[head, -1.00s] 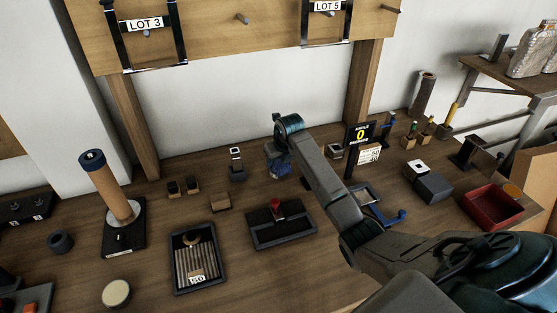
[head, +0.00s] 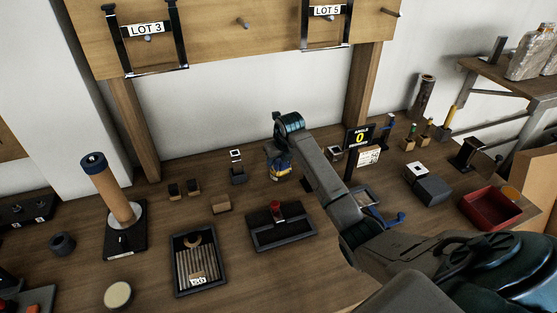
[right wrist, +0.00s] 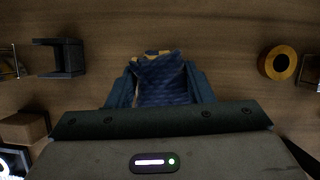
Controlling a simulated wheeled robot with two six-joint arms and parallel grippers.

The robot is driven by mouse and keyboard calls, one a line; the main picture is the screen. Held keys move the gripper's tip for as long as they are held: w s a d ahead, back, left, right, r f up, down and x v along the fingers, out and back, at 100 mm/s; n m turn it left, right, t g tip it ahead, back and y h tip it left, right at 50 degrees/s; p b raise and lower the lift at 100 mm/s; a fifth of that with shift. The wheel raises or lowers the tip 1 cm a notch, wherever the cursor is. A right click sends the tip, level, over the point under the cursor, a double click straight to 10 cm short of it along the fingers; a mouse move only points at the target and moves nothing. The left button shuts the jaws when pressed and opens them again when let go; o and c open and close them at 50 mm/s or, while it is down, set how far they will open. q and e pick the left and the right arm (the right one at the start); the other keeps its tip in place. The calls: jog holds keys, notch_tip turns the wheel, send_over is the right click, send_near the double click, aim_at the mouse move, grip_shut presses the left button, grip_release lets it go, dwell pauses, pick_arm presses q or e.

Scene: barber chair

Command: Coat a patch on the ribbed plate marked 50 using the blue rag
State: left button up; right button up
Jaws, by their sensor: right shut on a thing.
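The blue rag (right wrist: 162,82), quilted with a yellowish edge, is held between the fingers of my right gripper (right wrist: 160,88) in the right wrist view. My left gripper is out of view.
A black tray with a red knob (head: 276,207) lies between the gripper and the ribbed plate. A tall roll (head: 108,190) stands left; a sign reading 0 (head: 360,137) and a red tray (head: 490,207) are right.

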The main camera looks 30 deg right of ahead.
jog(key=shift+r+p, duration=1.55)
jog(key=shift+r, duration=1.15)
